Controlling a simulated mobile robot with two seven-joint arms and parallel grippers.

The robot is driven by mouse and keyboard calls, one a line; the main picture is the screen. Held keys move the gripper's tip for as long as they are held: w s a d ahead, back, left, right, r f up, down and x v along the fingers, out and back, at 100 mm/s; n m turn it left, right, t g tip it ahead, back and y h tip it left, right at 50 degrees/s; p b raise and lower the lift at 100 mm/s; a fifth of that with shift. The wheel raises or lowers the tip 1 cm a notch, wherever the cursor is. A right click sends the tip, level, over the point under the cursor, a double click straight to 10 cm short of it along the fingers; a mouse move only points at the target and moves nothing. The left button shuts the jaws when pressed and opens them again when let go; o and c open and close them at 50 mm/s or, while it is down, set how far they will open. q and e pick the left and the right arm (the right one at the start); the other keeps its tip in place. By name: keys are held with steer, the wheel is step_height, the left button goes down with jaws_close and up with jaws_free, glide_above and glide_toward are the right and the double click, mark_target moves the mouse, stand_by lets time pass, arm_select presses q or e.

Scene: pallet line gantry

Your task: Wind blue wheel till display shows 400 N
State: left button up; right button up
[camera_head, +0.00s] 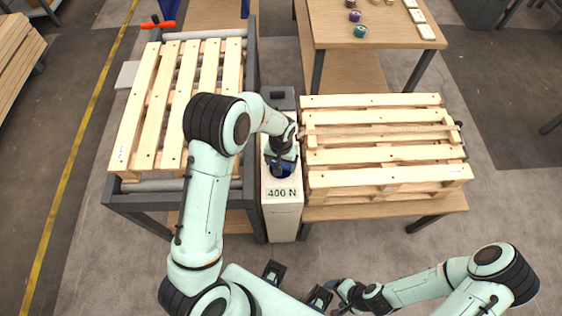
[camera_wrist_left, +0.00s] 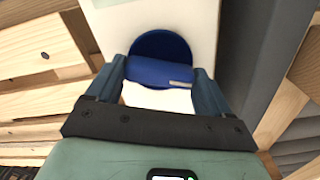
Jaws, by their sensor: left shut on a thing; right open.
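The blue wheel (camera_head: 280,171) sits on top of a narrow white post (camera_head: 283,220) between the two pallet stands. The display (camera_head: 282,193) on the post, just in front of the wheel, reads 400 N. My left gripper (camera_head: 281,158) reaches down over the wheel and partly hides it. In the left wrist view, the fingers of my left gripper (camera_wrist_left: 160,72) are shut on the raised grip bar of the blue wheel (camera_wrist_left: 158,46). My right gripper (camera_head: 335,296) is open and empty low in the picture, well away from the wheel.
A wooden pallet (camera_head: 190,85) lies on a roller frame to the left. Stacked pallets (camera_head: 385,155) lie on a low table close to the right of the post. A table (camera_head: 400,30) with small coloured items stands behind. An orange-red tool (camera_head: 158,25) lies at the back left.

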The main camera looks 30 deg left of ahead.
arm_select(q)
steer(key=shift+s+f, duration=0.1)
steer(key=shift+f, duration=0.05)
steer(key=o, duration=0.9)
steer(key=shift+o, duration=0.2)
step_height(320, 180, up, 13)
steer(key=shift+r+p, duration=0.2)
steer(key=shift+p, duration=0.15)
